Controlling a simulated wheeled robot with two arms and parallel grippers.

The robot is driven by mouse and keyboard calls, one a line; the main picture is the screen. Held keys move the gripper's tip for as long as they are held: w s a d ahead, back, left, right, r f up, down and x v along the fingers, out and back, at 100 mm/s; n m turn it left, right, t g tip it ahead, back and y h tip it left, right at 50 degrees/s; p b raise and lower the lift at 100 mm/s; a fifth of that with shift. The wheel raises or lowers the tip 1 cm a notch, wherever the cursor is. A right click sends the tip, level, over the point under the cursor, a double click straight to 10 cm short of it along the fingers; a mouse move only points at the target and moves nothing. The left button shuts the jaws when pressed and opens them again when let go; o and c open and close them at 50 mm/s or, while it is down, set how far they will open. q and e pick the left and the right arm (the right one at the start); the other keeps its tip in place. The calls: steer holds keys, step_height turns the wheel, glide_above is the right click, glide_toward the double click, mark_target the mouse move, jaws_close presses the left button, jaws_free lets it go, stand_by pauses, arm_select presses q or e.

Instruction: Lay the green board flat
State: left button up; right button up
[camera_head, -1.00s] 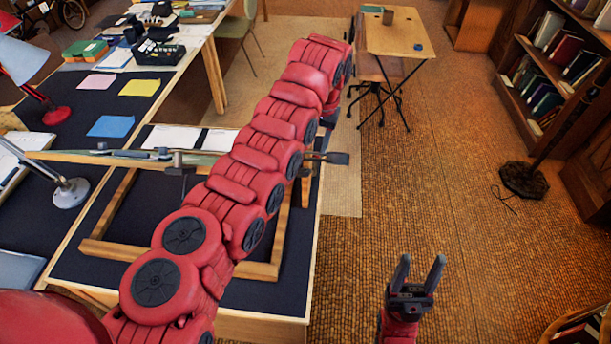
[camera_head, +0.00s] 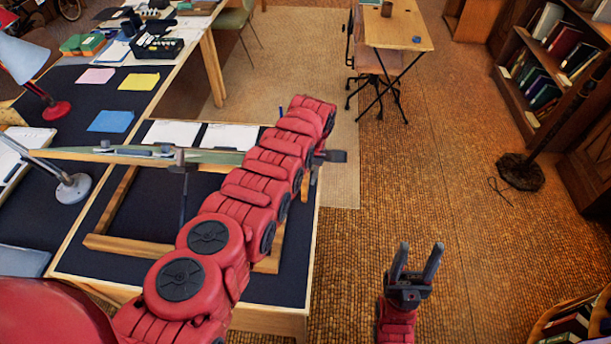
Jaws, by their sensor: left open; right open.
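The green board (camera_head: 222,157) shows as a thin, nearly edge-on strip with a wooden edge. It stands raised above a wooden frame (camera_head: 130,247) on the dark-topped desk, with a dark upright prop (camera_head: 183,195) near its middle. My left arm crosses over the frame and hides the board's right part. My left gripper is hidden behind that arm. A dark, blocky part (camera_head: 334,156) sticks out past the desk's right edge. My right gripper (camera_head: 418,252) is open and empty over the floor, right of the desk and apart from the board.
White papers (camera_head: 230,137) lie behind the board. A silver lamp (camera_head: 72,187) stands to its left, a red lamp (camera_head: 55,110) farther back. A small wooden desk (camera_head: 400,32) stands behind, a bookshelf (camera_head: 540,90) at right.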

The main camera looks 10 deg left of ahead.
arm_select(q)
steer(key=shift+c, duration=0.3)
jaws_close()
stand_by(1.2)
